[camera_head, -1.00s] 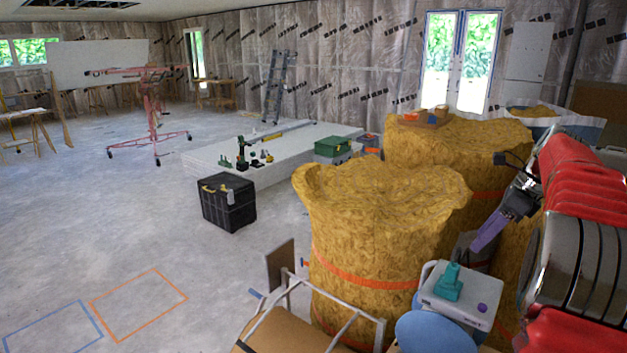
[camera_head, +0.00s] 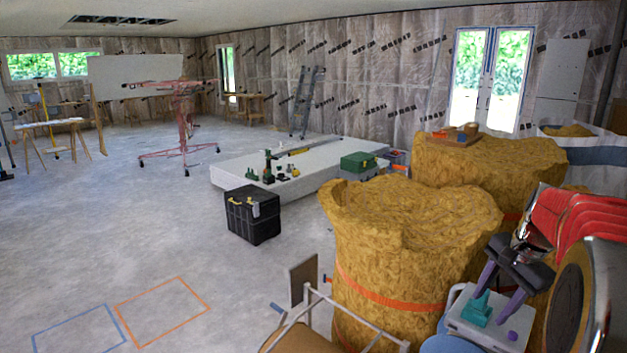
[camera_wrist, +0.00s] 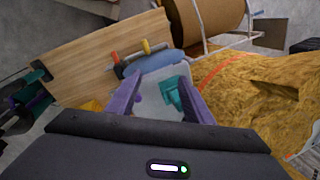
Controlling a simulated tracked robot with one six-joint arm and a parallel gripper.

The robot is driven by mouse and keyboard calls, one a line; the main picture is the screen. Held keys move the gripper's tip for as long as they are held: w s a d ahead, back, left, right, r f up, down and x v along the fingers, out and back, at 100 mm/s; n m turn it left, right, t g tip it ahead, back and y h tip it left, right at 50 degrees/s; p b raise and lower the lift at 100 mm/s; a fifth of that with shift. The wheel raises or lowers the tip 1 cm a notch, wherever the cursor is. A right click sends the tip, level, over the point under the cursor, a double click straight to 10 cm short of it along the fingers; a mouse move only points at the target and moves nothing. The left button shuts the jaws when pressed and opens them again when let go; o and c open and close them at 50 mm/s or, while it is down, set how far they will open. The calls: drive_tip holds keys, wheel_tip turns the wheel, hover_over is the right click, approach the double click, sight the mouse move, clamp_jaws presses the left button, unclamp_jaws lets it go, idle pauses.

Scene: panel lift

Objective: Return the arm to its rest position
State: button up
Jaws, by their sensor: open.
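My gripper (camera_head: 500,284) is at the lower right of the head view, at the end of my red-sleeved arm. Its two purple fingers are spread apart, with nothing held between them. In the wrist view the open fingers (camera_wrist: 158,104) reach over a pale grey box top. A teal object (camera_wrist: 171,95) lies on that top, seen between the fingers close to the right one. In the head view the teal object (camera_head: 478,309) shows just below and left of the fingers. Whether the fingers touch it cannot be told.
Yellow insulation rolls (camera_head: 410,250) stand close to the left of my arm. A white metal frame (camera_head: 330,310) is at the bottom. Farther off are a black toolbox (camera_head: 252,214), a stack of white boards (camera_head: 235,172) and a red panel lift (camera_head: 183,120). The floor at left is open.

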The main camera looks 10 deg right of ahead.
drive_tip(key=s+a+n+t, duration=0.1)
drive_tip(key=s+a+n, duration=0.4)
drive_tip(key=a, duration=0.6)
drive_tip(key=s+a+n+t, duration=0.1)
drive_tip(key=s+a+n, duration=0.4)
drive_tip(key=a, duration=0.5)
drive_tip(key=s+a+n+t, duration=0.1)
drive_tip(key=s+a+n, duration=0.4)
drive_tip(key=a, duration=0.6)
drive_tip(key=shift+s+a+r+n+h, duration=0.3)
drive_tip(key=shift+s+n+h, duration=0.1)
drive_tip(key=shift+s, duration=0.15)
drive_tip(key=c, duration=0.3)
drive_tip(key=shift+a, duration=0.15)
drive_tip(key=shift+c, duration=0.5)
